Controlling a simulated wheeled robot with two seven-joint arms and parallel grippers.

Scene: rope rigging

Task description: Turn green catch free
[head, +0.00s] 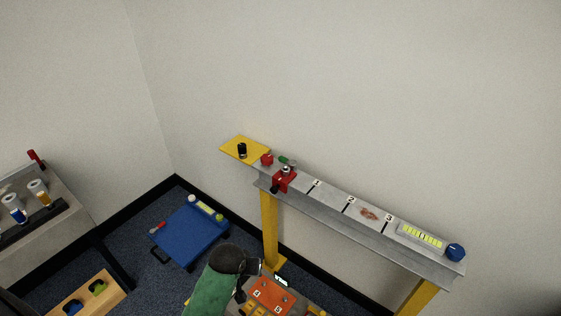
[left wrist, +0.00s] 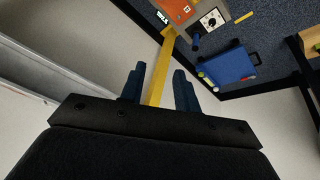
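The green catch (head: 286,161) is small and sits near the left end of the grey beam (head: 335,213), just behind a red clamp-like block (head: 284,179). Its exact position is too small to read. My left gripper (left wrist: 159,78) is open in the left wrist view, with nothing between its blue fingers; a yellow post (left wrist: 158,85) shows behind the gap. The green catch does not show in that view. In the head view an arm of mine with a green link comes up from the bottom, below the beam and apart from the catch. My right gripper cannot be made out.
A yellow plate (head: 232,148) with a black cylinder (head: 242,150) adjoins the beam's left end. A blue knob (head: 455,252) is at the right end. An orange panel (head: 272,296) stands below. A blue case (head: 190,236) lies on the floor. The wall behind is bare.

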